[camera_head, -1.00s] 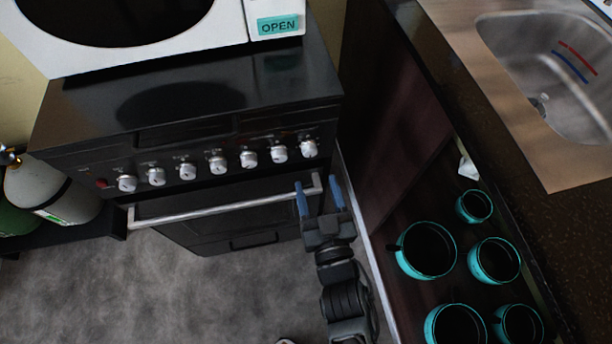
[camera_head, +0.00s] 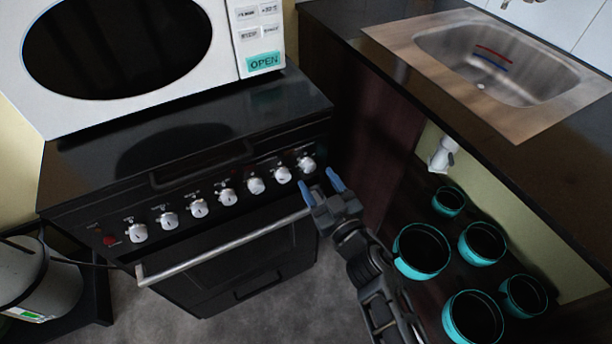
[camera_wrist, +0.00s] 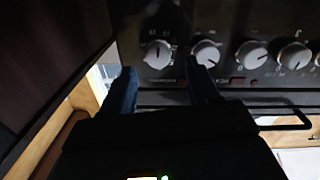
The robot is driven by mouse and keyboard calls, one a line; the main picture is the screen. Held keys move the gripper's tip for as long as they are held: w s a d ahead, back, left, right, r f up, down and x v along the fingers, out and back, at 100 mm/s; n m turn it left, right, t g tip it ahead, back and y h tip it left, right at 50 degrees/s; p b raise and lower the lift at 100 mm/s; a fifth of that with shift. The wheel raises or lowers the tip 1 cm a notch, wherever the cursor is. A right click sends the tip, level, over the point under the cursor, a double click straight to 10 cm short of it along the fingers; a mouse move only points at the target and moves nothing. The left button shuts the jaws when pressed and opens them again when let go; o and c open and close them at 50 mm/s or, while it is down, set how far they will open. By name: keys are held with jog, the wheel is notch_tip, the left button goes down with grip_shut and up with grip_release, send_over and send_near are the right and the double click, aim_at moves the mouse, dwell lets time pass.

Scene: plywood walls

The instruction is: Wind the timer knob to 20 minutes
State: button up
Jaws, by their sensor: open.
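A row of several silver-white knobs runs along the black stove's (camera_head: 230,270) front panel. The labels are too small to tell which is the timer knob. The rightmost knob (camera_head: 306,164) is closest to my gripper (camera_head: 321,187), which is open and empty just in front of and below it, apart from it. In the wrist view, my gripper's blue fingers (camera_wrist: 161,68) stand to either side of a knob (camera_wrist: 158,54) with a dark pointer line, at the left end of the row. A second knob (camera_wrist: 207,53) shows by the right fingertip.
A bar handle (camera_head: 225,246) crosses the stove front below the knobs. A white microwave (camera_head: 225,60) sits on top. To the right is a dark counter with a sink (camera_head: 490,60); several teal pots (camera_head: 422,252) stand beneath it, beside my arm.

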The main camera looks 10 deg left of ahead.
aim_at(310, 169)
jog(key=shift+b+x, duration=0.45)
jog(key=shift+x, duration=1.5)
jog(key=shift+c, duration=0.3)
jog(key=c, duration=1)
jog(key=shift+o, duration=0.2)
jog(key=shift+s+f, duration=0.1)
jog(key=o, duration=1)
jog(key=shift+p+v, duration=1.25)
jog(key=shift+v, duration=2.65)
